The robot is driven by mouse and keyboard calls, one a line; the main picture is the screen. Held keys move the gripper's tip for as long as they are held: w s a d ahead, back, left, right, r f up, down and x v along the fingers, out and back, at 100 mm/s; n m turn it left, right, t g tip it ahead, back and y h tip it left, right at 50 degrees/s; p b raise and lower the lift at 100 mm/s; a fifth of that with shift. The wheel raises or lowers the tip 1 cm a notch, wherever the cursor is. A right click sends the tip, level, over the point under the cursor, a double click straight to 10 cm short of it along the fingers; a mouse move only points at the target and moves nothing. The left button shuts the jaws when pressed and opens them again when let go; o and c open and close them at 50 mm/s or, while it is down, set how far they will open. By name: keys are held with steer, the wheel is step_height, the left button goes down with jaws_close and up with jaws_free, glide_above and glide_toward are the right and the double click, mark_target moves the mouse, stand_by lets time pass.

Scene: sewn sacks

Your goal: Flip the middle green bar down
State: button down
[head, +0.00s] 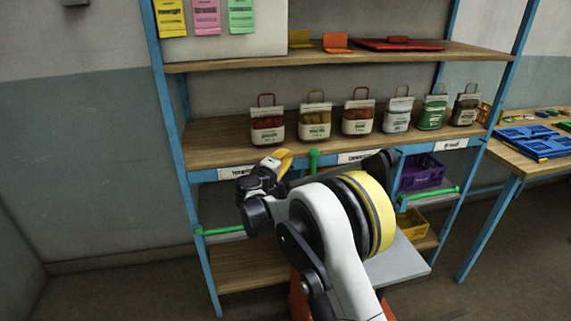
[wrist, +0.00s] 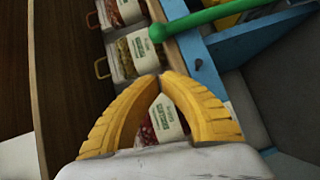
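The middle green bar (head: 313,161) stands up at the front edge of the sack shelf, its lower part hidden behind my arm. In the wrist view a green bar (wrist: 200,20) runs from its rounded end near the top centre to the upper right, beyond my fingertips. My gripper (head: 284,156) has yellow fingers and is just left of the middle bar, apart from it. In the wrist view its fingertips (wrist: 161,76) meet with nothing held between them. A left green bar (head: 222,231) and a right green bar (head: 433,193) lie roughly level lower down.
Several small sacks (head: 313,123) stand in a row on the wooden shelf (head: 215,138) behind my gripper. Blue posts (head: 176,125) frame the rack. A purple crate (head: 421,172) and a yellow crate (head: 411,223) sit lower right. A table (head: 530,162) stands at the right.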

steer(key=w+d, duration=0.1)
steer(key=w, duration=0.1)
steer(key=w+d+b, duration=0.1)
steer(key=d, duration=0.1)
steer(key=w+d+f+b, duration=0.1)
steer(key=w, duration=0.1)
steer(key=shift+w+d+f, duration=0.1)
steer(key=shift+w+d, duration=0.05)
steer(key=shift+w, duration=0.15)
steer(key=shift+w+d+b, duration=0.25)
steer(key=shift+d+b, duration=0.15)
steer(key=shift+d, duration=0.1)
